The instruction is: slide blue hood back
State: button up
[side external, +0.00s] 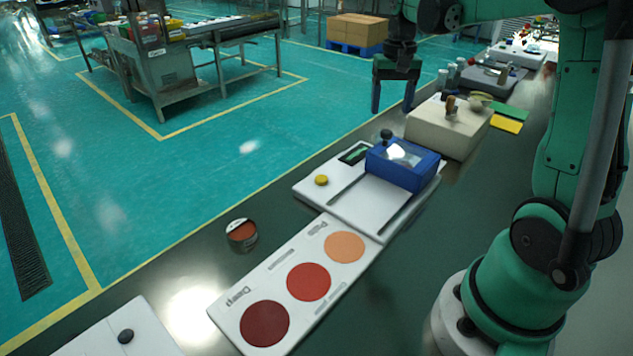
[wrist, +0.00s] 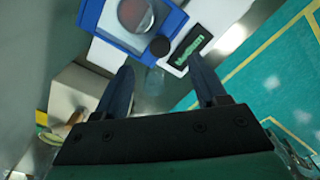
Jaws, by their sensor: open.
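The blue hood (side external: 402,163) is a box with a clear window on top and a dark round knob (side external: 386,135) at its edge. It sits at the far right end of a white base (side external: 345,205) with two dark rails. In the wrist view the hood (wrist: 130,25) is at the top, with its knob (wrist: 160,46) just beyond and between my fingers. My gripper (side external: 392,108) is open and empty, pointing down, above and behind the hood in the side view. It also shows in the wrist view (wrist: 165,78). It does not touch the knob.
A beige block (side external: 448,128) with a small brown-topped item stands right behind the hood. A yellow button (side external: 321,180) and a dark display (side external: 354,154) are on the base. A white board (side external: 290,285) with three coloured discs and a small tin (side external: 241,235) are in front.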

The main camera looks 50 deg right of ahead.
aim_at(387, 131)
jog(key=shift+f, duration=2.65)
grip_shut()
